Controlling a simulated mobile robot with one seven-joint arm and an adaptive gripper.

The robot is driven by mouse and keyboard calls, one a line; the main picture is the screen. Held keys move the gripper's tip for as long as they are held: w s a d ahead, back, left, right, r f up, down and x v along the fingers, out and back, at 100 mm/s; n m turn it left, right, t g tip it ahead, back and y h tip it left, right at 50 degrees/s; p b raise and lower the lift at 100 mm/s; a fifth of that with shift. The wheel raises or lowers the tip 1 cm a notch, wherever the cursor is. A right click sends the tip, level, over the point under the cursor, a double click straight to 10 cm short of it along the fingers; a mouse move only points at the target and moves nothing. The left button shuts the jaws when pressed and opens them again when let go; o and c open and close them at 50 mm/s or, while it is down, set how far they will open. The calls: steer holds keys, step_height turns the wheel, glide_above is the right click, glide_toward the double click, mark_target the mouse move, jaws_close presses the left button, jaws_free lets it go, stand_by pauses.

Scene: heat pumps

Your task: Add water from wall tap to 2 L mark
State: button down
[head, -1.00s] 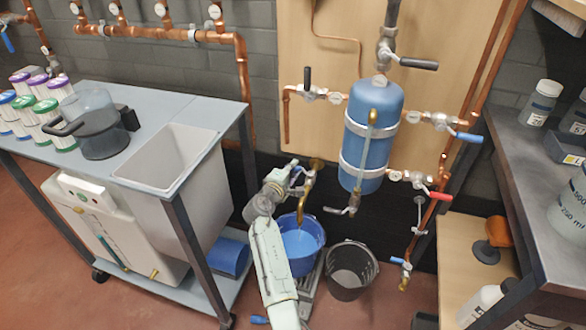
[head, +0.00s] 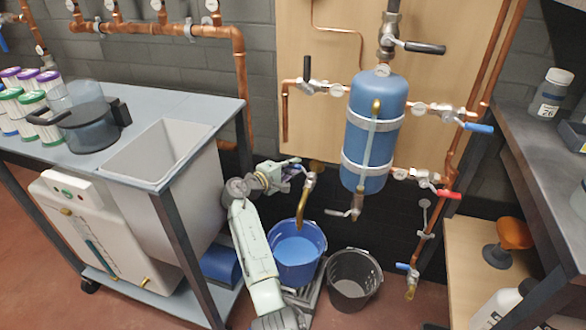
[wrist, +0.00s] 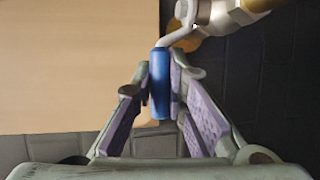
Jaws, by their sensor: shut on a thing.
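The wall tap (head: 311,180) has a brass spout that points down over a blue bucket (head: 296,276). Pale blue water (head: 296,248) shows inside the bucket. I cannot read a 2 L mark or make out a clear stream from the spout. My gripper (head: 293,167) is beside the tap, to its left. In the wrist view its fingers are closed around the tap's blue lever handle (wrist: 161,85). The tap's metal body (wrist: 225,18) shows above the fingers.
A dark grey bucket (head: 354,288) stands right of the blue one. A blue tank (head: 374,130) with valves hangs on the wooden wall panel (head: 315,60). A grey trolley (head: 205,88) stands at left, a dark bench (head: 510,165) at right.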

steer(key=c, duration=1.6)
jaws_free()
steer(key=shift+p, duration=0.4)
steer(key=n+t+y+p, duration=0.1)
steer(key=p, duration=0.1)
steer(key=s+n+y+p, duration=0.1)
steer(key=y+p, duration=0.1)
steer(key=s+n+t+y+p, duration=0.1)
steer(key=p, duration=0.1)
steer(key=shift+r+n+t+p, duration=0.3)
steer(key=shift+r+p, duration=0.1)
steer(key=f+b+v, duration=0.2)
steer(key=v, duration=0.8)
step_height(320, 180, up, 15)
steer(key=d+m+t+y, duration=0.1)
steer(key=m+y, duration=0.3)
steer(key=m, duration=0.5)
steer(key=shift+s+a+r+m+t+y+b, duration=0.25)
steer(key=shift+s+a+r+t+y+b, duration=0.45)
steer(key=shift+a+r, duration=0.95)
steer(key=shift+s+a+r+m+t+y+b, duration=0.4)
steer(key=shift+s+a+r+y, duration=0.6)
steer(key=shift+r, duration=1.3)
steer(key=shift+s+a+r+m+t+y+b, duration=0.15)
steer(key=shift+s+a+r+t+y+b, duration=0.4)
steer(key=shift+s+a+r+y, duration=0.95)
